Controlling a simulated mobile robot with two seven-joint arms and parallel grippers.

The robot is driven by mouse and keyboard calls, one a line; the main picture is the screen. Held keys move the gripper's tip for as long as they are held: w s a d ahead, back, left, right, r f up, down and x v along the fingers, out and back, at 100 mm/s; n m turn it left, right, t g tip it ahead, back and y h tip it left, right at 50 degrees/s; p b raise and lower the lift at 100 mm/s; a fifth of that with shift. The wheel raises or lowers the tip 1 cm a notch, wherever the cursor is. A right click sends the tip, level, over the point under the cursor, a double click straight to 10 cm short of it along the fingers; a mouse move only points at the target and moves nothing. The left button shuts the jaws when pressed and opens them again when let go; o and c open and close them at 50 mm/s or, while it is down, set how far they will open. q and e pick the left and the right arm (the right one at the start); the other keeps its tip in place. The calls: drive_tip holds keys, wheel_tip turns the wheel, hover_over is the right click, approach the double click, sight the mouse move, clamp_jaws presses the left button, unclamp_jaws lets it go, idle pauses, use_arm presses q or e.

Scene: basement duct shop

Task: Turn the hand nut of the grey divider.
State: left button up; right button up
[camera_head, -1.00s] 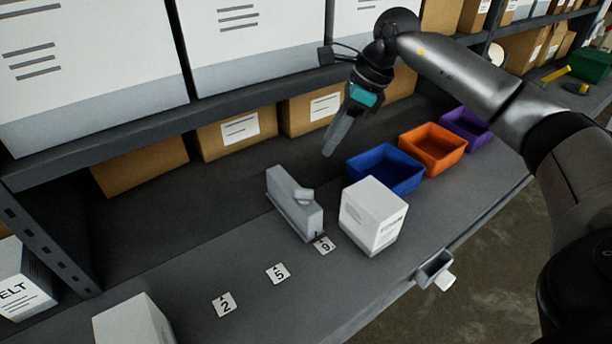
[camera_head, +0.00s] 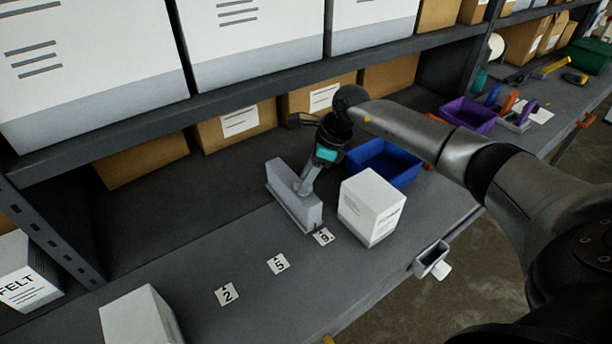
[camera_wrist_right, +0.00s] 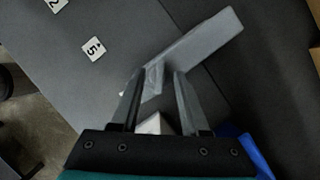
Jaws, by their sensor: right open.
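The grey divider (camera_head: 287,200) stands upright on the grey shelf board, its near end by the card marked 9 (camera_head: 323,236). My right gripper (camera_head: 305,190) is at the divider's right side and hides most of the hand nut in the head view. In the right wrist view the divider (camera_wrist_right: 205,40) runs diagonally beyond the fingertips. The grey hand nut (camera_wrist_right: 153,80) shows between the two open fingers (camera_wrist_right: 160,74). I cannot tell whether the fingers touch it. My left gripper is in neither view.
A white box (camera_head: 370,210) stands close to the right of the divider, with a blue bin (camera_head: 384,165) behind it. Cards marked 5 (camera_head: 278,264) and 2 (camera_head: 227,294) lie to the left. Cardboard boxes (camera_head: 236,124) line the back.

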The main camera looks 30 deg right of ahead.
drive_tip(key=shift+f, duration=0.15)
drive_tip(key=shift+c, duration=0.2)
clamp_jaws()
idle(0.3)
